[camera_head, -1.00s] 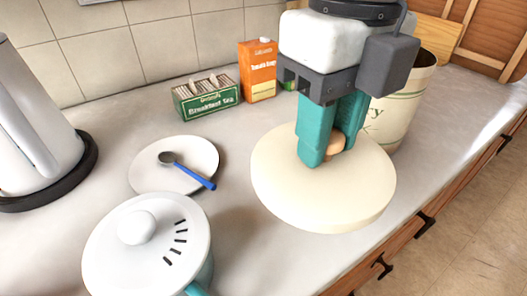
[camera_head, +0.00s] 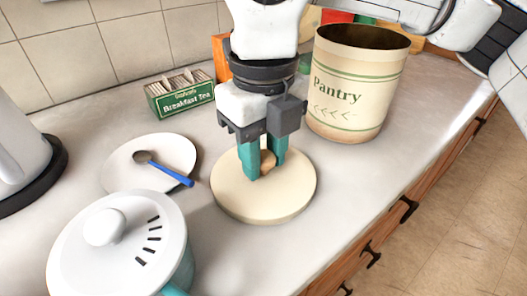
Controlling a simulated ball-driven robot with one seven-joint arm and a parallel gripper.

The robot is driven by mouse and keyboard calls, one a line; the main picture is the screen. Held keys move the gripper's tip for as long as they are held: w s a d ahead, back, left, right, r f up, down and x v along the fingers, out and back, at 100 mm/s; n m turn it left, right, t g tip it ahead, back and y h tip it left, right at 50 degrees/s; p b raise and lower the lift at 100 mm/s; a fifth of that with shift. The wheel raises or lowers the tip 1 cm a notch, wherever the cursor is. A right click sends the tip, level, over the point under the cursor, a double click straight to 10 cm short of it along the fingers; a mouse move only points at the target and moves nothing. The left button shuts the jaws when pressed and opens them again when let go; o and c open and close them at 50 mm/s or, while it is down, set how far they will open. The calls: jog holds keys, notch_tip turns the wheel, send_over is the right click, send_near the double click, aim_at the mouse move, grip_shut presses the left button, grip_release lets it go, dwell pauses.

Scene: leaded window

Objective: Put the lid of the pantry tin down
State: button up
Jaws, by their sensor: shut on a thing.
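The cream, round lid (camera_head: 235,198) of the pantry tin is at the middle of the picture, flat and level, on or just above the grey counter. I cannot tell for sure whether it touches. My gripper (camera_head: 264,172) points down over it and is shut on its small tan knob (camera_head: 268,160), which the teal fingers partly hide. The pantry tin (camera_head: 352,92), cream with green bands and the word "Pantry", stands upright and open behind and to the right, apart from the lid.
A white plate (camera_head: 122,165) with a blue-handled spoon (camera_head: 165,170) lies to the left. A white-lidded teal pot (camera_head: 104,228) is at the front left. A breakfast tea box (camera_head: 180,100) and a partly hidden orange carton (camera_head: 220,62) stand behind. Counter (camera_head: 270,258) in front is clear.

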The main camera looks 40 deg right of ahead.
aim_at(264, 156)
jog(key=shift+f, duration=0.2)
jog(key=o, duration=1)
jog(key=shift+r, duration=0.1)
jog(key=shift+o, duration=0.2)
jog(key=shift+r, duration=0.1)
notch_tip(264, 156, up, 12)
jog(key=p, duration=0.2)
